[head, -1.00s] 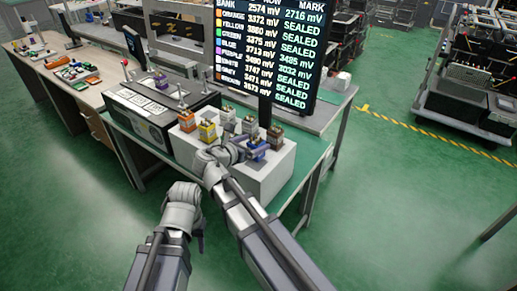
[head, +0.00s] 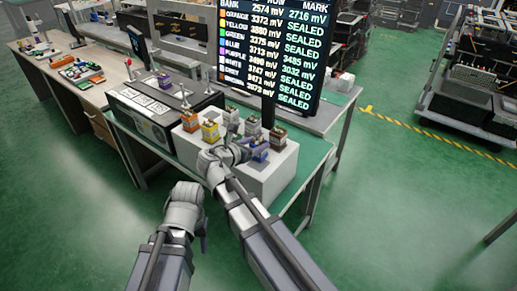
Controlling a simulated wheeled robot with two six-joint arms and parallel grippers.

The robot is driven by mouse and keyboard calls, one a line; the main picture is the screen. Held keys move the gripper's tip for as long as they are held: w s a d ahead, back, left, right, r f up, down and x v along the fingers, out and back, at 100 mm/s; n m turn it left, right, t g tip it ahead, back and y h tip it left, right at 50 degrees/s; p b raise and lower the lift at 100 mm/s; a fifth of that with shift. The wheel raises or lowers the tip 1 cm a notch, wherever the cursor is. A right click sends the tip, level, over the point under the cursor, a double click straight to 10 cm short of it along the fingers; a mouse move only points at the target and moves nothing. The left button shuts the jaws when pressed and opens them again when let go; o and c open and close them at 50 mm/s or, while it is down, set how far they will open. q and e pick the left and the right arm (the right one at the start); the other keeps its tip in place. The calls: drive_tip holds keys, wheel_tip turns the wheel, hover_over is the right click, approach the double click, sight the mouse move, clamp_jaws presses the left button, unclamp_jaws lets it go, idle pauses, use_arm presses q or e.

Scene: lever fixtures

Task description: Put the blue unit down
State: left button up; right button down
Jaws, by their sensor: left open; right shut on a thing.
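The blue unit (head: 260,151) is at the front right of the white block (head: 283,171), in front of the brown unit (head: 277,137). My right gripper (head: 246,150) is shut on the blue unit from the left side; its fingers and wrist hide part of it. I cannot tell whether the unit's base touches the block top. My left gripper (head: 203,232) is open and empty, low in front of the bench and apart from everything.
Orange (head: 189,120), yellow (head: 210,131), white (head: 231,116) and grey (head: 252,126) units stand close by on the block. A purple unit (head: 163,80) sits on a black console (head: 155,112). A dark screen (head: 268,60) rises behind. The block's front right is bare.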

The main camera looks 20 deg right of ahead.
drive_tip(key=shift+r, duration=0.1)
wheel_tip(320, 180, up, 10)
drive_tip(key=p, duration=1)
